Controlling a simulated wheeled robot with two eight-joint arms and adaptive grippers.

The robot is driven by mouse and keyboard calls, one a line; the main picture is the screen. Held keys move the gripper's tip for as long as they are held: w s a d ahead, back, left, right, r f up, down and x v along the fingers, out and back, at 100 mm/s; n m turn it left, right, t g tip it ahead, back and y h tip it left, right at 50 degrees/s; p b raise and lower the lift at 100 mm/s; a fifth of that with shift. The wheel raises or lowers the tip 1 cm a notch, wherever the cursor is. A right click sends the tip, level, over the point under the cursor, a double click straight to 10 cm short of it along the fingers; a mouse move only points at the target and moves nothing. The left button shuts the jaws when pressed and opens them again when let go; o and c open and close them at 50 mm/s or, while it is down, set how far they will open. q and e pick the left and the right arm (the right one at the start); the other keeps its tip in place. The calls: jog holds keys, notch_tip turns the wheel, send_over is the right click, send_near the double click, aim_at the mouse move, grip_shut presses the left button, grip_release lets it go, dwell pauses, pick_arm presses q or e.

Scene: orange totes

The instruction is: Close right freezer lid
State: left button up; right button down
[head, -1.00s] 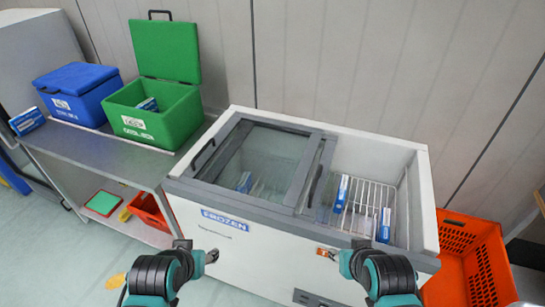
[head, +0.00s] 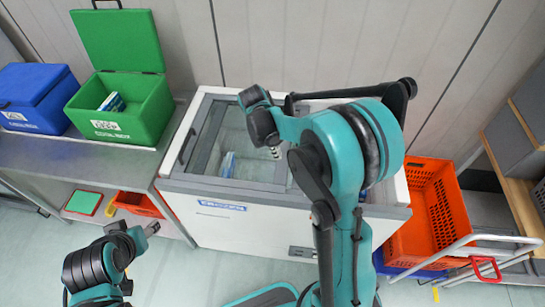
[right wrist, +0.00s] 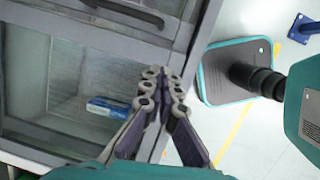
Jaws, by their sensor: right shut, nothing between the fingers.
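The white chest freezer (head: 250,235) stands in the middle of the head view. Its glass lid area (head: 228,140) shows on the left side, with a blue-and-white box (head: 227,165) seen through the glass. My right arm hides the freezer's right half. My right gripper (head: 276,152) is above the freezer top, near the middle, shut and empty. In the right wrist view its fingers (right wrist: 165,85) are together over the lid frame, near a dark handle (right wrist: 130,12). Contact cannot be told. My left gripper (head: 151,229) is in front of the freezer's left end; its jaws are unclear.
A steel table (head: 50,160) on the left carries a blue box (head: 40,105) and an open green box (head: 120,115). An orange tote (head: 430,225) stands right of the freezer, beside a metal cart handle (head: 490,240). The wall is close behind the freezer.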

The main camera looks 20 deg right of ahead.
jog(key=shift+n+g, duration=0.3)
jog(key=shift+n, duration=0.2)
jog(key=x, duration=0.3)
jog(key=w+b+x, duration=0.1)
jog(key=x, duration=0.3)
jog(key=b+x, duration=0.1)
jog(key=x, duration=0.2)
jog(key=shift+w+a+f, duration=0.25)
jog(key=shift+a+f, duration=0.05)
jog(key=shift+f, duration=0.15)
jog(key=d, duration=0.2)
jog(key=s+d, duration=0.1)
jog(key=shift+f, duration=0.3)
pick_arm(q)
jog(key=shift+a+f, duration=0.45)
jog(key=shift+f, duration=0.4)
pick_arm(e)
jog(key=shift+s+d, duration=0.15)
jog(key=shift+d, duration=0.25)
jog(key=shift+s+d, duration=0.1)
